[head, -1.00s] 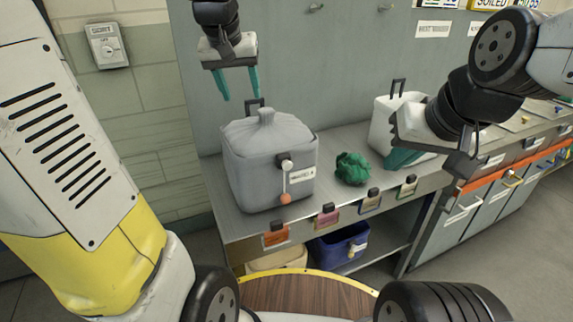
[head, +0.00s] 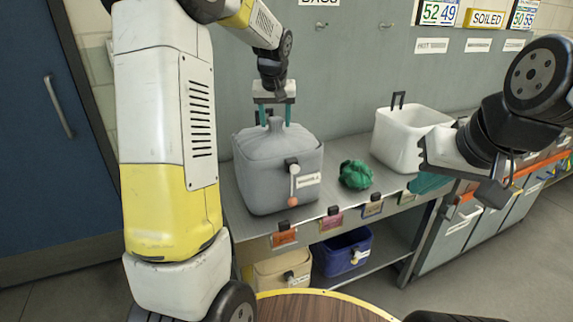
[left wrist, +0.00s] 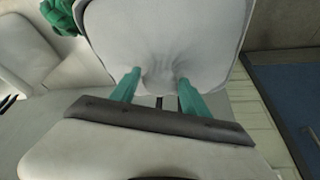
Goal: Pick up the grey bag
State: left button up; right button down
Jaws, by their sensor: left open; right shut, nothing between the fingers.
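The grey bag (head: 278,175) stands upright on the metal counter, its gathered top rising to a knot (head: 276,127). A white tag and an orange ball hang at its front. My left gripper (head: 275,122) is open above the bag, with its two green fingers on either side of the gathered top; I cannot tell whether they touch it. In the left wrist view the grey bag (left wrist: 165,45) fills the upper middle, just beyond the spread fingers (left wrist: 156,82). My right gripper (head: 428,182) is shut and empty, in front of the white bin at the right.
A green crumpled cloth (head: 356,174) lies right of the bag. A white open bin (head: 402,145) stands further right. A beige bin (head: 278,271) and a blue bin (head: 342,250) sit on the lower shelf. A round wooden top (head: 320,306) is in front.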

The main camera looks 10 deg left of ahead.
pick_arm(q)
jog(key=shift+w+f, duration=0.15)
jog(key=shift+f, duration=0.25)
jog(key=shift+c, duration=0.2)
grip_shut()
jog(key=shift+r, duration=0.15)
dwell(0.9)
